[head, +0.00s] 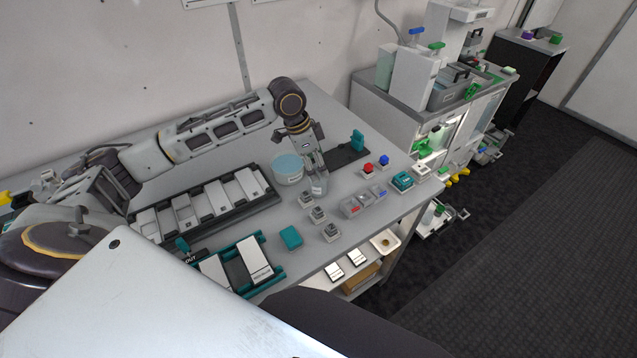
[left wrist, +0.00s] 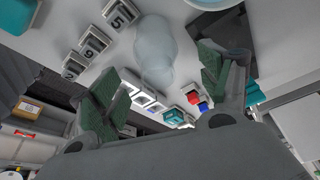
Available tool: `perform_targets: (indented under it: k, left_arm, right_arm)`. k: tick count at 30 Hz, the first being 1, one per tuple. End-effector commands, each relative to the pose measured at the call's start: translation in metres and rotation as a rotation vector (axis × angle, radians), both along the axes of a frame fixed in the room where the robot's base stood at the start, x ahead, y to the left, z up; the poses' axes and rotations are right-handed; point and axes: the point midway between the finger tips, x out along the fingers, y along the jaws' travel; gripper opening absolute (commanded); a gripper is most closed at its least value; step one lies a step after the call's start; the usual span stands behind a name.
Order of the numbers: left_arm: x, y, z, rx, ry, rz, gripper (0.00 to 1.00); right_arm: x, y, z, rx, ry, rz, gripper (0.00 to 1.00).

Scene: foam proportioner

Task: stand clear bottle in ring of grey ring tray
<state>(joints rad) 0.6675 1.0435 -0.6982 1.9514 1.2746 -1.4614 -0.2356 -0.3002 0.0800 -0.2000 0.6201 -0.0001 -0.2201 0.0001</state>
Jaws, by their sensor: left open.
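A clear, pale bottle (head: 319,187) stands on the grey table, right by the fingers of my left gripper (head: 314,168). In the left wrist view the bottle (left wrist: 155,48) shows between the two green-padded fingers of my left gripper (left wrist: 163,78), which are spread apart. I cannot tell whether either finger touches it. A grey tray with compartments (head: 356,206) lies to the right of the bottle; I cannot make out a ring in it, so I cannot tell if it is the ring tray. My right gripper is out of view.
A round container with a pale blue top (head: 288,163) stands left of the bottle. Several numbered grey blocks (head: 318,214) stand in front. Red (head: 368,169) and blue (head: 384,161) buttons and a teal box (head: 401,181) are to the right. A black rack (head: 268,199) holds white modules.

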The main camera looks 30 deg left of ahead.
Motion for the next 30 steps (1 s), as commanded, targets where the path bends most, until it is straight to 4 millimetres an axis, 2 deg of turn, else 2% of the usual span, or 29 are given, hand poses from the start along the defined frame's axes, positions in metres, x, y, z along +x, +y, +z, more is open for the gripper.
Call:
perform_targets:
  k: [5, 20, 30]
  left_arm:
    - [0.002, -0.003, -0.012, 0.001, 0.0, -0.001, 0.77]
    - [0.002, -0.004, -0.018, 0.0, 0.001, 0.0, 0.77]
    - [0.007, -0.012, -0.052, 0.0, 0.001, -0.001, 0.77]
  right_arm:
    - [0.0, 0.0, 0.0, 0.0, 0.0, 0.0, 0.4]
    - [0.0, 0.0, 0.002, 0.0, 0.0, 0.0, 0.4]
    - [0.0, 0.0, 0.007, 0.0, 0.0, 0.0, 0.4]
